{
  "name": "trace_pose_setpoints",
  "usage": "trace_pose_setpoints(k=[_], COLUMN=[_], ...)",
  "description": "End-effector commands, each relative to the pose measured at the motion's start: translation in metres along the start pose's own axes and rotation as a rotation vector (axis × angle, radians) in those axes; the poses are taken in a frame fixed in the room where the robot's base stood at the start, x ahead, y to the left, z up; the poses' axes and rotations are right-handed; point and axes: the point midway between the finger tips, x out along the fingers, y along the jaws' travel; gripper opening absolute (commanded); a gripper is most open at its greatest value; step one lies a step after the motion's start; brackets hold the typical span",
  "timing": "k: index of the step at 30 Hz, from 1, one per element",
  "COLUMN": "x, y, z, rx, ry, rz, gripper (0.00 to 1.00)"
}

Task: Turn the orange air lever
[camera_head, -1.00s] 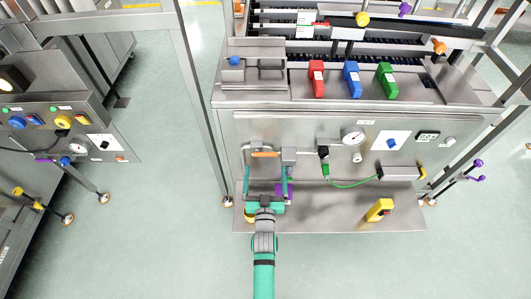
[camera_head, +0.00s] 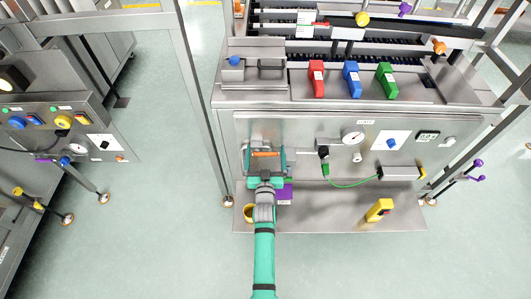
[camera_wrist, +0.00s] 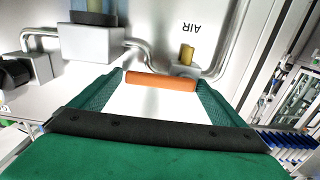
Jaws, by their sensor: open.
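The orange air lever (camera_head: 265,154) is a short bar on the left part of the machine's front panel. In the wrist view the lever (camera_wrist: 161,81) lies nearly level, tilted slightly, below the "AIR" label and beside a brass-coloured stub. My gripper (camera_head: 265,158) is open, its green fingers on either side of the lever. In the wrist view my gripper (camera_wrist: 161,85) shows a finger to the left and right of the lever's ends, with a gap at the right. Whether a finger touches the lever cannot be told.
A pressure gauge (camera_head: 352,135), a green cable (camera_head: 350,185) and a blue knob (camera_head: 391,143) are to the right on the panel. A yellow device (camera_head: 379,209) stands on the lower shelf (camera_head: 330,212). A grey pipe (camera_wrist: 140,47) runs close around the lever.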

Motion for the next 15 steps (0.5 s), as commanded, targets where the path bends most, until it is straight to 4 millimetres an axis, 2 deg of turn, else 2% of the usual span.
trace_pose_setpoints(k=[3,4,11,15], x=[-0.0001,-0.0001,-0.0001,-0.0002], y=[-0.0001,-0.0001,-0.0001,-0.0007], z=[0.0000,0.0000,-0.0002,-0.0006], rx=[0.000,0.000,0.000,-0.005], ry=[0.000,0.000,0.000,0.001], rz=[0.000,0.000,0.000,-0.001], gripper=[0.95,0.90,0.35,0.35])
